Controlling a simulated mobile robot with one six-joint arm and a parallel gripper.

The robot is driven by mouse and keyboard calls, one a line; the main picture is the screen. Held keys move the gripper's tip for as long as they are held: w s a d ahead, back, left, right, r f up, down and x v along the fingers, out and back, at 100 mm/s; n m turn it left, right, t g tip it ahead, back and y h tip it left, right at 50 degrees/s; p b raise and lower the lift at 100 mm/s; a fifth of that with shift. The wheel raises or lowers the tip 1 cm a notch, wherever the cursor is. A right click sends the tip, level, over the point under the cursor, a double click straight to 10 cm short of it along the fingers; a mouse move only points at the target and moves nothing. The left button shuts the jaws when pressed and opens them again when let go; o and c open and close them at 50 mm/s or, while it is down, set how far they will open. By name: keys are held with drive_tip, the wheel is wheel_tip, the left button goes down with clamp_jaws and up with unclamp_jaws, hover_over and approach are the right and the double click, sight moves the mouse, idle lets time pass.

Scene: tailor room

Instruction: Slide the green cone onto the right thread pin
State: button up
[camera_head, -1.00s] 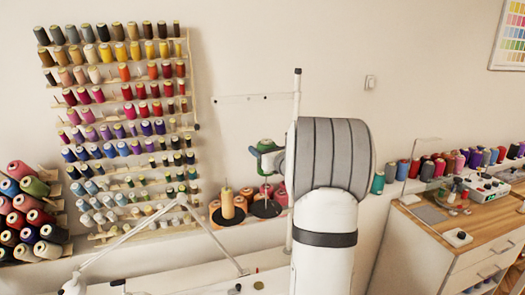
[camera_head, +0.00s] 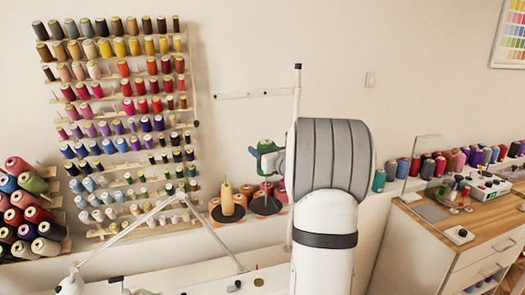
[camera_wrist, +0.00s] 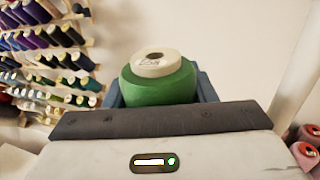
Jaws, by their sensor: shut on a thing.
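The green cone (camera_head: 267,147) is in my gripper (camera_head: 268,158), above and in front of the right thread stand. In the wrist view, the green cone (camera_wrist: 160,88) shows its pale top with a dark centre hole. My gripper (camera_wrist: 158,98) has a blue-grey finger on each side of it. The right black disc (camera_head: 266,206) stands below the held cone, apart from it. Its thin pin is hard to make out against the pink cones behind. The cone's underside is hidden from the wrist view.
A peach cone (camera_head: 227,200) stands on the left black disc (camera_head: 228,217). Pink cones (camera_head: 280,190) stand on the ledge behind. A white upright pole (camera_head: 297,100) rises close to my arm.

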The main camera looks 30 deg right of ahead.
drive_tip(key=shift+f+b, duration=5.9)
drive_tip(key=shift+f, duration=0.15)
drive_tip(key=o, duration=1.2)
drive_tip(key=shift+o, duration=0.2)
drive_tip(key=s, duration=0.7)
drive_tip(key=shift+s, duration=0.4)
drive_tip(key=shift+s, duration=0.1)
